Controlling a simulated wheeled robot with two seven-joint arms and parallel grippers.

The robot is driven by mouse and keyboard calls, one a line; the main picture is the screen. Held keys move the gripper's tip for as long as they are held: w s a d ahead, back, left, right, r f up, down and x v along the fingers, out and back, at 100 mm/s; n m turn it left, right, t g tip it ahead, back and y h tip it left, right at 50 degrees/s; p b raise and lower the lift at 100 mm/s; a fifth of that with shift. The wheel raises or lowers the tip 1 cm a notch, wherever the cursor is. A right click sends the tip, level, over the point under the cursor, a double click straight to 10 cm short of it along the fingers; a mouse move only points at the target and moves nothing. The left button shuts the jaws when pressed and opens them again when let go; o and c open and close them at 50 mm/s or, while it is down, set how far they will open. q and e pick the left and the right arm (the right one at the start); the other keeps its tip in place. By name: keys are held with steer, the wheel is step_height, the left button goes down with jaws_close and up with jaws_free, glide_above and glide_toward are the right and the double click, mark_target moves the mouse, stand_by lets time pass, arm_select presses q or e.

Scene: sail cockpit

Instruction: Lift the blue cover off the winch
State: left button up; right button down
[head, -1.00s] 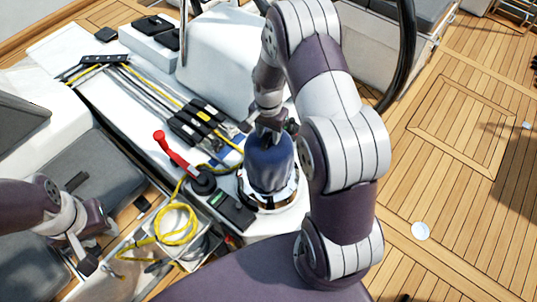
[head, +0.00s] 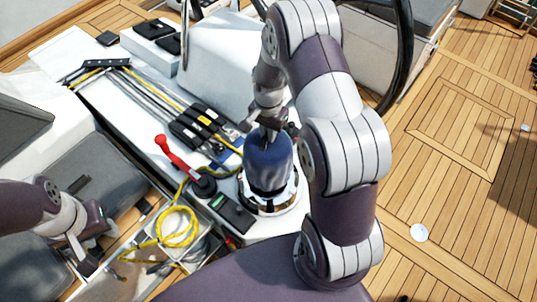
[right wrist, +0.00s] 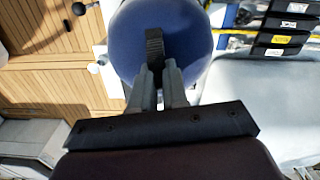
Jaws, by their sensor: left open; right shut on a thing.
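The blue cover (head: 267,163) sits over the winch (head: 270,196), whose shiny lower drum and white ring show beneath the cover in the head view. My right gripper (head: 268,132) is above the cover, shut on the dark strap (right wrist: 154,44) at its top. In the right wrist view the blue cover (right wrist: 185,30) fills the upper middle, with the fingers (right wrist: 160,80) pinching the strap. My left gripper (head: 90,250) is open and empty at the lower left, far from the winch.
A red-handled lever (head: 175,155) and a dark box with a green display (head: 232,213) stand left of the winch. Yellow rope (head: 175,228) lies coiled in a bin. Black rope clutches (head: 200,125) are behind. A steering wheel (head: 404,50) stands at upper right.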

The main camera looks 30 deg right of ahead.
steer(key=shift+r+p, duration=0.55)
steer(key=shift+r, duration=0.45)
step_height(320, 180, up, 4)
steer(key=p, duration=0.3)
steer(key=shift+r+p, duration=1.9)
steer(key=shift+r, duration=0.2)
step_height(320, 180, up, 4)
steer(key=p, duration=0.3)
steer(key=shift+r, duration=0.15)
steer(key=shift+p, duration=0.3)
